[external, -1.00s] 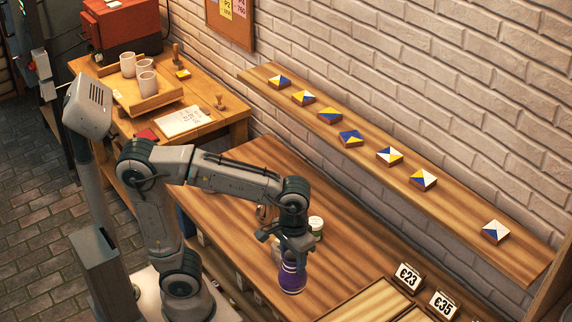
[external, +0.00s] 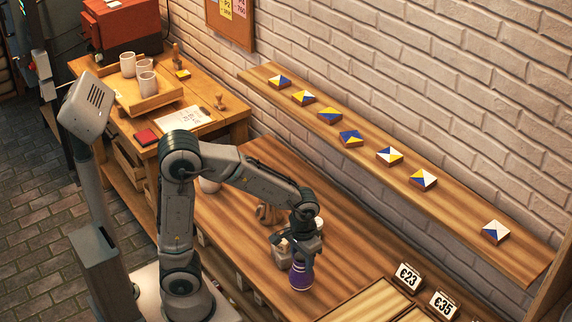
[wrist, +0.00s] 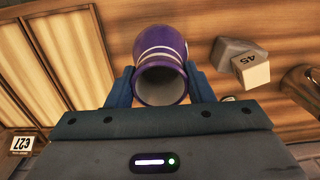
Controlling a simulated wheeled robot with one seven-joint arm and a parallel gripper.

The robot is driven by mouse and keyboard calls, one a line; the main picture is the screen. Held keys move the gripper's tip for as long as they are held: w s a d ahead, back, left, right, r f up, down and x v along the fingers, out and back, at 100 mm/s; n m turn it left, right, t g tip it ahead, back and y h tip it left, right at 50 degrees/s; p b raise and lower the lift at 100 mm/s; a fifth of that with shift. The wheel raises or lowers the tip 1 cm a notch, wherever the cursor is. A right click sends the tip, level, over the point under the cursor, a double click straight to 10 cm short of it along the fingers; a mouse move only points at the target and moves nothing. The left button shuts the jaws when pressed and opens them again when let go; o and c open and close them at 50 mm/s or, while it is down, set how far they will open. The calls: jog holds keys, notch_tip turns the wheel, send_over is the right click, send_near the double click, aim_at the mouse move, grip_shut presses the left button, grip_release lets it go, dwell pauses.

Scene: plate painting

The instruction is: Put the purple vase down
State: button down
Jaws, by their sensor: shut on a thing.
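The purple vase (external: 301,275) has white bands and hangs upright below my gripper (external: 303,250) at the front of the wooden bench (external: 345,262). In the wrist view my gripper (wrist: 163,88) is shut on the vase (wrist: 164,48), with one blue finger on each side of its neck. The vase's open mouth faces the wrist camera. Its base is hidden in the wrist view. I cannot tell whether the base touches the bench.
A pale block marked 45 (wrist: 251,68) lies right of the vase in the wrist view. Slatted wooden trays (external: 375,302) and price cards (external: 408,277) stand to the right. A brown object (external: 268,214) sits behind my gripper. The bench's back middle is clear.

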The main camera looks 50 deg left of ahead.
jog(key=shift+w+f, duration=0.1)
jog(key=shift+f, duration=1.95)
jog(key=shift+f, duration=0.2)
jog(key=c, duration=0.7)
grip_release()
jog(key=shift+r, duration=0.15)
notch_tip(320, 180, up, 12)
jog(key=shift+s+a+t+p, duration=0.1)
jog(key=shift+s+a+t, duration=0.4)
jog(key=shift+s+a, duration=1.3)
jog(key=shift+s+a+t+p, duration=0.1)
jog(key=shift+s+a+t, duration=0.55)
jog(key=shift+a, duration=2.1)
jog(key=shift+s+a+t+p, duration=0.1)
jog(key=shift+s+a+t, duration=0.25)
jog(key=shift+s+a, duration=1.55)
